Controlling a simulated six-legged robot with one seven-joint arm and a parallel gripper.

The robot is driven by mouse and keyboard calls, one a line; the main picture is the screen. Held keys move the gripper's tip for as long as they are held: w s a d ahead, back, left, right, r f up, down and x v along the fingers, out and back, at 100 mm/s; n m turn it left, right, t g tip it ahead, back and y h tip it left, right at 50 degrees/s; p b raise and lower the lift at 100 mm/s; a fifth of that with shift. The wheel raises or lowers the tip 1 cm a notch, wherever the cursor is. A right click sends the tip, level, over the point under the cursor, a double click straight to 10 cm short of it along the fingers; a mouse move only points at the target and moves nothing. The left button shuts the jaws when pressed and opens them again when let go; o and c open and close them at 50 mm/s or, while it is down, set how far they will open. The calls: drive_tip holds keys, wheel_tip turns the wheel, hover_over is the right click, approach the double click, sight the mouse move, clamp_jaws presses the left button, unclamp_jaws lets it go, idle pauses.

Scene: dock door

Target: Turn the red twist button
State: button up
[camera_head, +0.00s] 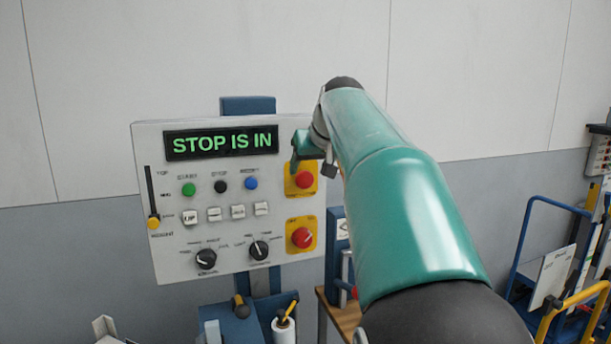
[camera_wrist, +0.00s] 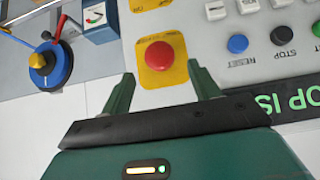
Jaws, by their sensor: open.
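A red round button (camera_head: 304,180) sits on a yellow plate at the upper right of the grey control panel (camera_head: 150,255). It also shows in the wrist view (camera_wrist: 159,57). A second red knob (camera_head: 302,237) with a pale mark sits on another yellow plate below it. My gripper (camera_wrist: 161,76) is open and empty, one finger to each side of the upper button's plate. I cannot tell how far the fingertips stand off from the panel. In the head view my gripper (camera_head: 307,150) partly covers the upper yellow plate. The display (camera_head: 220,142) reads "STOP IS IN".
Blue (camera_head: 251,183), black (camera_head: 222,185) and green (camera_head: 189,189) buttons, several white keys and two black dials (camera_head: 206,260) share the panel. A slider (camera_head: 153,221) is at its left. A blue-framed cart (camera_head: 520,245) stands at right. The wall above is bare.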

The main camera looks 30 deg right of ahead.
sight(309, 176)
drive_tip(key=x, duration=0.5)
drive_tip(key=shift+r, duration=0.1)
drive_tip(key=c, duration=0.9)
drive_tip(key=shift+c, duration=0.2)
drive_tip(key=shift+d+y, duration=0.1)
drive_tip(key=shift+y, duration=0.2)
drive_tip(key=shift+s+d+m+t+y, duration=0.1)
drive_tip(key=shift+m+t+y, duration=0.15)
drive_tip(key=shift+m+y, duration=0.25)
drive_tip(key=shift+d+m+t+y, duration=0.15)
drive_tip(key=shift+m+t+y, duration=0.15)
drive_tip(key=shift+y, duration=0.4)
drive_tip(key=shift+d+m+t+y, duration=0.1)
drive_tip(key=shift+m+t+y, duration=0.6)
drive_tip(key=shift+y, duration=0.6)
